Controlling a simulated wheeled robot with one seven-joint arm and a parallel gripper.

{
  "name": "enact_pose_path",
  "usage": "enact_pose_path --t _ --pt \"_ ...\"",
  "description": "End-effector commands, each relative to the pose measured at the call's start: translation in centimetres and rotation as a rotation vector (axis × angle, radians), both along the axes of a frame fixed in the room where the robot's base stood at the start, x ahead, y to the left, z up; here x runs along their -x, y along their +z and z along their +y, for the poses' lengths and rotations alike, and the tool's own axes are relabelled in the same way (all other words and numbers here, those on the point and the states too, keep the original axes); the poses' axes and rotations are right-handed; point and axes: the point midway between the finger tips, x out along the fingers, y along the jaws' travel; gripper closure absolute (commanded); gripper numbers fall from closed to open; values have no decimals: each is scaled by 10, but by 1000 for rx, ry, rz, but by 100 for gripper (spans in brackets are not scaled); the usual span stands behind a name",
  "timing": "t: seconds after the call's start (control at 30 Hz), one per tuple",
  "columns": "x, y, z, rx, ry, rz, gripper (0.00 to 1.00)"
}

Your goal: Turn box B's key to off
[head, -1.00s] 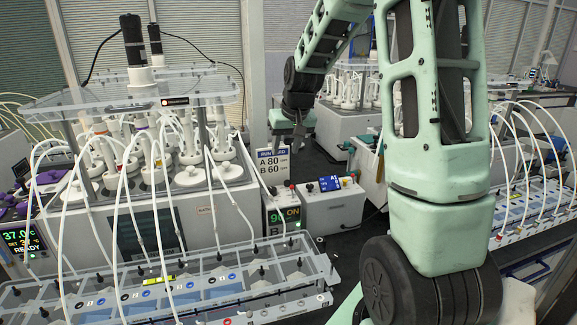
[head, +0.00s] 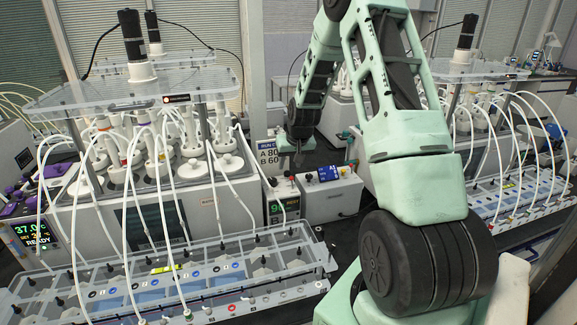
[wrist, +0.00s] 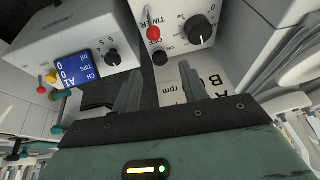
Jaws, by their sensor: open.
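The box with a green display (head: 281,208) stands right of the near reactor in the head view; its display seems to read REST. Its top shows in the wrist view: a large black dial (wrist: 200,29), a red-tipped lever (wrist: 153,33) and a small black knob (wrist: 160,58) beside ON and OFF marks. I cannot tell surely which control is the key, or its setting. My gripper (wrist: 160,90) is open and empty, its fingers apart, below these controls in the wrist view. In the head view my gripper (head: 298,158) is above and behind the boxes.
A white placard (head: 268,157) with A and B rpm lines stands just behind the box, close to my fingers. A second box with a blue display (head: 328,174) stands to its right. The glass-topped reactor (head: 130,90) and tubes crowd the left.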

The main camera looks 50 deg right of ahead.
Motion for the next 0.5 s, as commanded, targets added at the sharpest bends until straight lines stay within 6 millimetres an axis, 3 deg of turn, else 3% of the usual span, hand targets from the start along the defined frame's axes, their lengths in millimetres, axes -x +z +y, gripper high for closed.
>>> enact_pose_path --t 0.2,0.5 --pt "-10 -25 -4 -1 1 2 57" --pt "-14 -37 -6 1 1 -1 57"
